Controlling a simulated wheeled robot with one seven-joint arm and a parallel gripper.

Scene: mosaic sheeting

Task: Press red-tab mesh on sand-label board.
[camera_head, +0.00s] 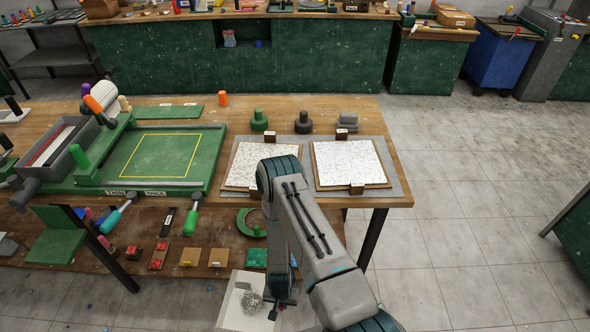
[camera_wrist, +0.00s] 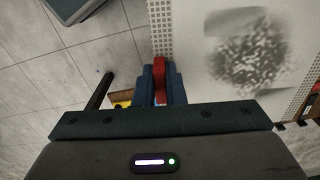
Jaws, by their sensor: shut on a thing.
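My gripper (camera_wrist: 160,88) is shut on a red tab (camera_wrist: 159,72) at the edge of a pale mesh sheet (camera_wrist: 190,50) with a perforated border. A dark speckled patch shows on or through the sheet. In the head view the sheet (camera_head: 232,318) hangs low in front of the workbench, beside my gripper (camera_head: 274,310). Two boards with speckled pale faces, a left one (camera_head: 250,165) and a right one (camera_head: 348,163), lie on the bench at its right end. Small label blocks stand at their edges, but I cannot read which says sand.
A green screen frame (camera_head: 160,155) fills the bench's left part. A green knob-topped tool (camera_head: 259,122), a dark one (camera_head: 303,124) and a grey block (camera_head: 347,122) stand behind the boards. A lower shelf (camera_head: 205,255) holds coloured samples. Floor at right is clear.

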